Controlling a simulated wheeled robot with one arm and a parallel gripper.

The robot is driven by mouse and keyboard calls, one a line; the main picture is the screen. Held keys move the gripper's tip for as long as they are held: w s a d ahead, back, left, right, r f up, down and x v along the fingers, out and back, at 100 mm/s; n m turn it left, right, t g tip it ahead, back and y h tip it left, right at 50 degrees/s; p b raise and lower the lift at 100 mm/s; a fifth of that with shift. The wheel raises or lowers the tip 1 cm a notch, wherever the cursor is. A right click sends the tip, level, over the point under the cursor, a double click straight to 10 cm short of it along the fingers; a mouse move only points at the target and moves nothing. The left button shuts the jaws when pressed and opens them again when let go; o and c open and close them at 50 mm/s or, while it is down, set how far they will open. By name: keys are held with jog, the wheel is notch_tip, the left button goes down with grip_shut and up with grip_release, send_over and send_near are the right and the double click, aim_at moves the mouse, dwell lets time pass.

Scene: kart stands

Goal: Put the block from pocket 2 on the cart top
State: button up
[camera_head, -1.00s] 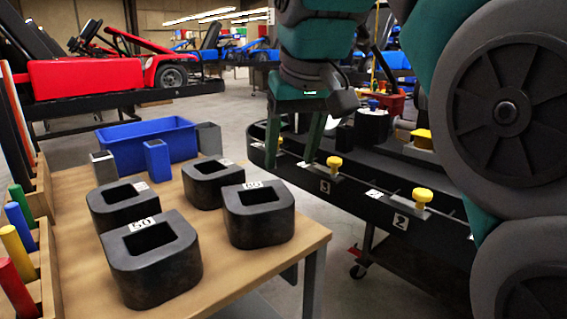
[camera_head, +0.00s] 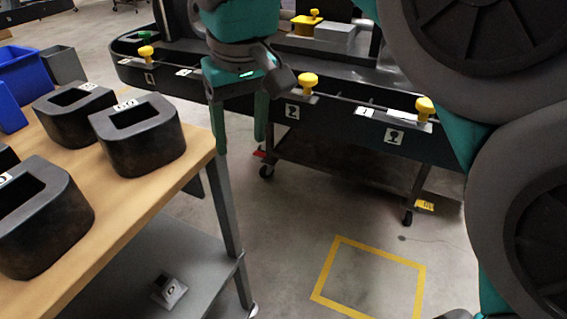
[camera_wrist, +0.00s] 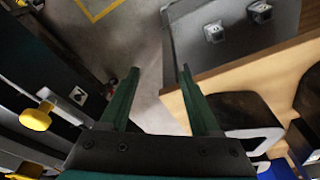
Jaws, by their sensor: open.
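A dark tray (camera_head: 215,88) on a wheeled cart (camera_head: 345,165) runs across the top of the head view, with several tags and yellow knobs on its near side. A tag reading 2 (camera_head: 292,112) is below a yellow knob (camera_head: 308,84). I cannot make out a block in a pocket there. My gripper (camera_head: 240,130) is open and empty, pointing down between the tray and the wooden table, left of tag 2. The wrist view shows its two green fingers apart (camera_wrist: 159,72), with a yellow knob (camera_wrist: 36,118) to their left.
Black blocks with square openings (camera_head: 138,136) stand on the wooden table (camera_head: 150,205), next to a blue bin (camera_head: 22,72). The table has a grey lower shelf (camera_head: 205,268). A yellow square outline (camera_head: 328,268) marks open floor at the right.

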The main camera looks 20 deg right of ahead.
jog(key=s+d+f+m+g, duration=0.1)
jog(key=s+d+f+g, duration=0.1)
jog(key=s+d+f, duration=0.3)
jog(key=s+d+f+m+g, duration=0.1)
jog(key=s+d+f, duration=0.3)
jog(key=s+f, duration=0.8)
notch_tip(320, 180, down, 6)
jog(key=shift+s+d+f+m+g+h, duration=0.1)
jog(key=shift+s+d+m+g+h, duration=0.2)
jog(key=shift+s+d+m+g, duration=0.15)
jog(key=shift+a, duration=0.1)
